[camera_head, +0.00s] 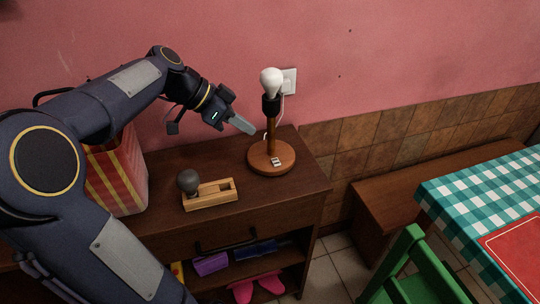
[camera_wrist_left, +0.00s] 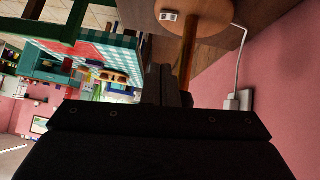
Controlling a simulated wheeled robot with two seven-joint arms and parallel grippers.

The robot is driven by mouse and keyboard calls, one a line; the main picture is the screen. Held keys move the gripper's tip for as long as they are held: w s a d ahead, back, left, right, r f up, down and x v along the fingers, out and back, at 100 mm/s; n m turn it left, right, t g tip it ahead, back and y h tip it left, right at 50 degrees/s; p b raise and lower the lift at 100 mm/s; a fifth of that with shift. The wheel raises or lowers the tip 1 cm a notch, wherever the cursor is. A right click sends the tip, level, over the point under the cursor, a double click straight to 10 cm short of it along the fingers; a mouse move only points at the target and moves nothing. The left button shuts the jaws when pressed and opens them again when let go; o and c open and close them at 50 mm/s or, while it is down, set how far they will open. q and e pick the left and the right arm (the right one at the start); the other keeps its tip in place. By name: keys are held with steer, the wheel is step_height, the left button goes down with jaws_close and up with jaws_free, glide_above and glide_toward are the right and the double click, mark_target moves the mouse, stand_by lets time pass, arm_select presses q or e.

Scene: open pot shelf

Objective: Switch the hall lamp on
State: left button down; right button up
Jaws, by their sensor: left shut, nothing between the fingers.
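The hall lamp (camera_head: 271,125) stands upright on the dark wooden cabinet, with a bare white bulb (camera_head: 271,82) that looks unlit, a wooden post and a round wooden base (camera_head: 260,166). A small pale switch (camera_head: 276,161) sits on the base; it also shows in the left wrist view (camera_wrist_left: 170,16). My left gripper (camera_head: 246,127) is shut and empty, just left of the lamp post and above the base. In the left wrist view the fingers (camera_wrist_left: 168,86) overlap the lower end of the visible post; I cannot tell if they touch it. My right gripper is not in view.
A wooden block with a dark knob (camera_head: 210,194) lies on the cabinet top (camera_head: 180,228), left of the lamp. A red and yellow striped bag (camera_head: 118,172) stands further left. A wall socket (camera_head: 289,81) with the lamp's cord is behind. A bench (camera_head: 400,200) and checked table are right.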

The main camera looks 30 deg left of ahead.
arm_select(q)
glide_above(278, 163)
steer(key=s+a, duration=0.1)
steer(key=a, duration=0.1)
step_height(278, 163, down, 5)
steer(key=shift+s+a+f+b, duration=0.1)
steer(key=shift+s+f+b, duration=0.1)
steer(key=shift+b, duration=0.1)
steer(key=f, duration=0.3)
steer(key=shift+d+f, duration=0.2)
steer(key=shift+d, duration=0.1)
steer(key=shift+f, duration=0.45)
steer(key=shift+b, duration=0.3)
steer(key=shift+d+f+b, duration=0.1)
steer(key=shift+f+b, duration=0.4)
steer(key=shift+b, duration=0.55)
steer(key=shift+s+r, duration=0.1)
steer(key=shift+r, duration=0.2)
